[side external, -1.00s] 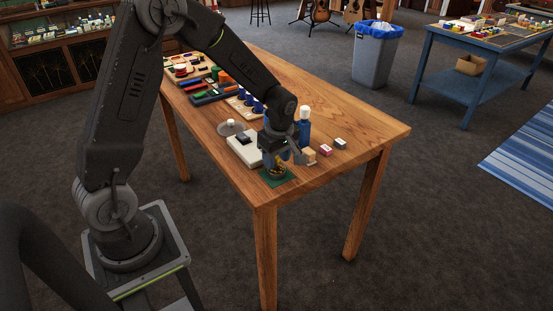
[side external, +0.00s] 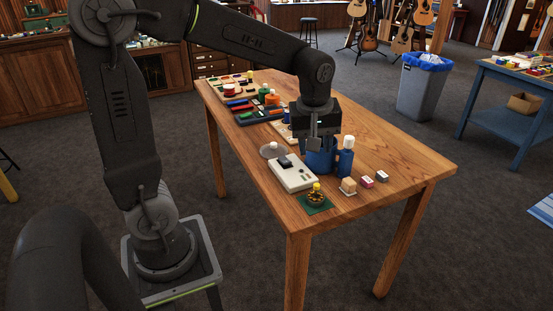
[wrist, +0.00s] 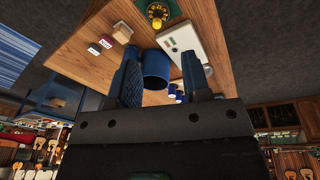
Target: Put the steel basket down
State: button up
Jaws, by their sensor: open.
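My gripper (side external: 314,146) is open over the table, at a blue cup (side external: 321,158). In the wrist view my gripper (wrist: 159,58) has its fingers apart, with the cup (wrist: 156,70) showing between and beyond them; I cannot tell whether they touch it. A small round dark and gold piece with a yellow top (side external: 316,196) stands on a green mat (side external: 328,206) near the table's front corner; it also shows in the wrist view (wrist: 157,12). I cannot make out for sure which thing is the steel basket.
A white box-shaped device (side external: 296,180) lies beside the green mat, near a grey disc with a knob (side external: 273,150). A blue bottle with a white cap (side external: 346,155) and several small blocks (side external: 367,182) stand to the right. The table's right end (side external: 420,175) is clear.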

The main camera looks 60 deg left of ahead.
jog(key=s+d+r+m+t, duration=0.1)
jog(key=s+d+m+t, duration=0.1)
jog(key=s+m, duration=0.4)
jog(key=s+d+r+m+t+h, duration=0.1)
jog(key=s+d+r+m+t, duration=0.1)
jog(key=s+m, duration=0.5)
jog(key=shift+s+d+m, duration=0.3)
jog(key=shift+s+d, duration=0.3)
jog(key=shift+d, duration=0.2)
jog(key=shift+r, duration=0.1)
